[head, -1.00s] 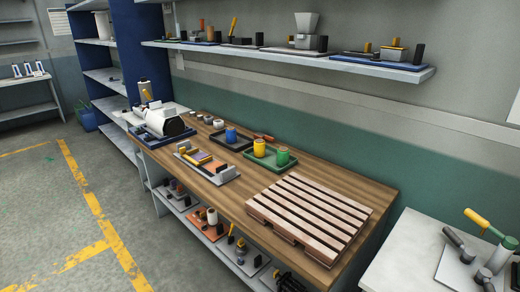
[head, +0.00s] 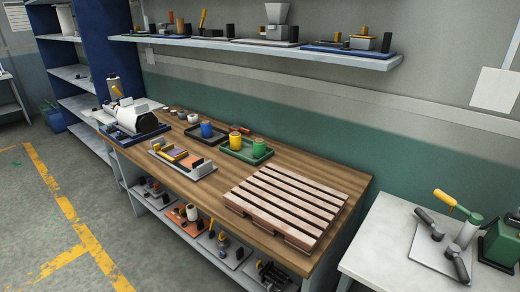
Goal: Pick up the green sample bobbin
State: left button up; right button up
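The green sample bobbin (head: 259,148) stands upright in a green tray (head: 243,156) on the wooden workbench, right beside a yellow bobbin (head: 235,140) in the same tray. A blue bobbin (head: 207,130) stands in a dark tray to their left. Neither of my grippers shows in the head view.
A slatted wooden pallet (head: 286,204) covers the bench's right part. A white extruder machine (head: 136,118) and a tray of parts (head: 184,162) stand to the left. A shelf (head: 260,49) hangs above the bench. A white table (head: 400,235) stands at the right. Open floor lies at left.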

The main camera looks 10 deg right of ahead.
aim_at(259, 145)
jog(key=i+j+z, duration=0.1)
jog(key=j, duration=0.25)
jog(key=i+j+z, duration=0.1)
jog(key=i+j, duration=0.2)
jog(key=i+j+z, duration=0.15)
jog(key=j, duration=0.25)
jog(key=i+j+z, duration=0.1)
jog(key=j, duration=0.25)
jog(key=i, duration=0.1)
